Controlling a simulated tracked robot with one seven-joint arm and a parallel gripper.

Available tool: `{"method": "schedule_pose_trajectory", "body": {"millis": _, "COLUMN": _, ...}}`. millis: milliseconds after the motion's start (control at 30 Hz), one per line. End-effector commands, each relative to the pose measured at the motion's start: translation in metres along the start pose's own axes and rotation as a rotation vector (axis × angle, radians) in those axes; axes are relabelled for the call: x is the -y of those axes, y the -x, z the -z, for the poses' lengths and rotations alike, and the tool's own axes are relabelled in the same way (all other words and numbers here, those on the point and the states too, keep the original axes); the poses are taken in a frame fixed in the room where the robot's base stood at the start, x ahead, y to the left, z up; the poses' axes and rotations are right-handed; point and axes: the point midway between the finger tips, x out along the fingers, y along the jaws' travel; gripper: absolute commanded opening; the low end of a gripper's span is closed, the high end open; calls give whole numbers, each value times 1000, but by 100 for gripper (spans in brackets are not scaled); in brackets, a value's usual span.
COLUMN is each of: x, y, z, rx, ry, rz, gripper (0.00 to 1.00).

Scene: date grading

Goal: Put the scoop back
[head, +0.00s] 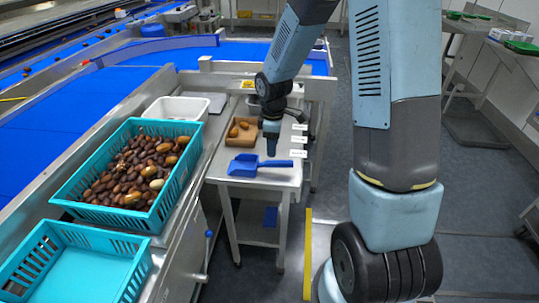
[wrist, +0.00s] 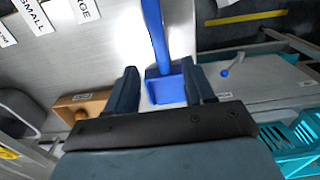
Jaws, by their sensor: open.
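The blue scoop (head: 245,166) lies on the small metal side table (head: 222,187), its handle pointing right in the head view. In the wrist view the scoop (wrist: 158,88) shows ahead of my gripper, with its handle running up the picture and its pan between the two fingers as seen. My gripper (head: 271,146) is above the table near the scoop. In the wrist view my gripper (wrist: 162,88) is open and nothing is clasped in it. The exact gap between the fingers and the scoop is hard to tell.
A cardboard tray (head: 256,140) with a few dates stands behind the scoop. White labels (head: 299,139) lie along the table's right side. A teal crate full of dates (head: 165,209), an empty teal crate (head: 145,270) and a white bin (head: 199,106) stand to the left.

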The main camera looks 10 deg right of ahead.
Motion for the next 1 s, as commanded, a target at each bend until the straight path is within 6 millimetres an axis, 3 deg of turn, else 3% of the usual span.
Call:
{"method": "schedule_pose_trajectory", "body": {"millis": 133, "x": -1, "y": 23, "z": 0, "rx": -1, "ry": 0, "rz": -3, "gripper": 53}}
{"method": "schedule_pose_trajectory", "body": {"millis": 467, "x": 2, "y": 51, "z": -4, "rx": 0, "ry": -30, "rz": -16, "gripper": 53}}
{"method": "schedule_pose_trajectory", "body": {"millis": 667, "x": 14, "y": 100, "z": -24, "rx": -5, "ry": -176, "rz": -84, "gripper": 53}}
{"method": "schedule_pose_trajectory", "body": {"millis": 1000, "x": 56, "y": 184, "z": -65, "rx": -67, "ry": -495, "rz": -203, "gripper": 53}}
